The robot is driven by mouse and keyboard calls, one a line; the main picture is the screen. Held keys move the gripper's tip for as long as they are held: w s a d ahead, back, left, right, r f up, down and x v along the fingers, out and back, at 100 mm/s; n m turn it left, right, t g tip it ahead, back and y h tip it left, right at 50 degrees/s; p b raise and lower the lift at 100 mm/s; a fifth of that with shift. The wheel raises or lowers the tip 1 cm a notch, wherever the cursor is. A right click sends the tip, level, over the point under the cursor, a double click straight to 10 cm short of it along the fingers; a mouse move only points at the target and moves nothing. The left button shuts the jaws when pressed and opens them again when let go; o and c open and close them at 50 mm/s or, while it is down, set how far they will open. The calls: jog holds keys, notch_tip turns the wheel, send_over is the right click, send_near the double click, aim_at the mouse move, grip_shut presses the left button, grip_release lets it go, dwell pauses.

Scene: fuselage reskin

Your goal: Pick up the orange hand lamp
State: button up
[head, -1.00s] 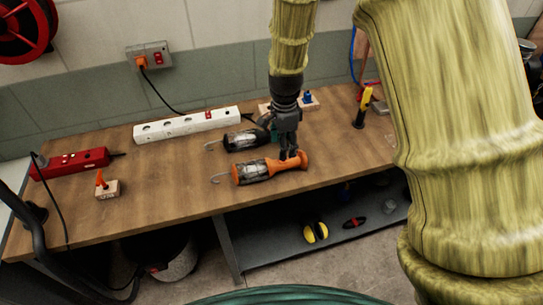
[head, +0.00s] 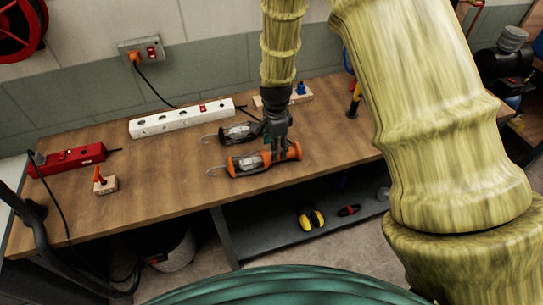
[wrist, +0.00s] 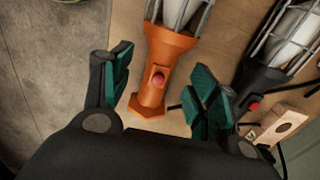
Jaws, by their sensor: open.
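The orange hand lamp (head: 247,163) lies on the wooden workbench near its front edge, its hook pointing left in the head view. In the wrist view, the orange handle (wrist: 166,60) with its red button lies between and a little ahead of my gripper's (wrist: 160,88) open fingers, its end reaching in between them. My gripper (head: 279,158) points down over the handle in the head view and hides part of it. Whether the fingers touch the handle I cannot tell. A black hand lamp (head: 238,132) lies just behind; in the wrist view its handle (wrist: 262,80) is close to the right finger.
On the workbench (head: 160,185) are a white power strip (head: 180,121), a red power strip (head: 70,160) and a small wooden block with an orange piece (head: 105,184). A wooden block (wrist: 275,125) is near the right finger.

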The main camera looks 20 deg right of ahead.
jog(key=shift+w+f+p, duration=0.1)
jog(key=shift+f+p, duration=0.85)
jog(key=shift+f, duration=1.15)
grip_shut()
